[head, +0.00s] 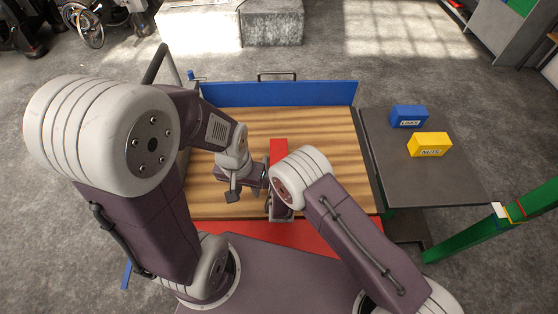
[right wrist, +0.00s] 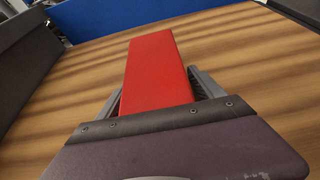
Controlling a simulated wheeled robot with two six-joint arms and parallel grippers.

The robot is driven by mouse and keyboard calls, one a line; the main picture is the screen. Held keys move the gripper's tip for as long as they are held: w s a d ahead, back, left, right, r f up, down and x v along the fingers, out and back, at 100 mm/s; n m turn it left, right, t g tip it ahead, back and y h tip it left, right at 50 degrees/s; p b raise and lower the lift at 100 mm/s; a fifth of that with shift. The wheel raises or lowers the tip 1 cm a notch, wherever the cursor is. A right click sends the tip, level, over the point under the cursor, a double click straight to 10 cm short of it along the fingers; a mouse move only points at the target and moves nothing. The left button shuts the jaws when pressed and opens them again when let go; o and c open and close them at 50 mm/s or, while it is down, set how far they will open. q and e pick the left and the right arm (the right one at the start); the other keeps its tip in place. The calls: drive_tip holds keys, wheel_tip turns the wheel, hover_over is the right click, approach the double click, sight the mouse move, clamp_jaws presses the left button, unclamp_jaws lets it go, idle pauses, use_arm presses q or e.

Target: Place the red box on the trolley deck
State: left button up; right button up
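The red box (head: 279,150) is a long block over the striped wooden deck (head: 330,150), near its middle. My right gripper (head: 279,180) is at the box's near end. In the right wrist view the red box (right wrist: 150,70) runs away from the gripper between its two grey fingers (right wrist: 160,95), which lie close along its sides. I cannot tell whether the box touches the wood. My left gripper (head: 232,192) is over the deck left of the box, apart from it; its finger gap is not clear.
A blue board (head: 290,93) edges the wooden deck at the back, and a red strip (head: 275,248) at the front. At the right a dark grey top (head: 420,175) carries a blue box (head: 409,116) and a yellow box (head: 430,144). The deck's right side is clear.

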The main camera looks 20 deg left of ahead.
drive_tip(key=shift+r, duration=0.15)
drive_tip(key=shift+s+d+r+p, duration=0.1)
drive_tip(key=shift+s+r+p, duration=0.1)
drive_tip(key=shift+s+p, duration=0.15)
drive_tip(key=p+v, duration=0.1)
drive_tip(key=v, duration=0.5)
drive_tip(key=shift+s+d, duration=0.1)
drive_tip(key=shift+s, duration=0.25)
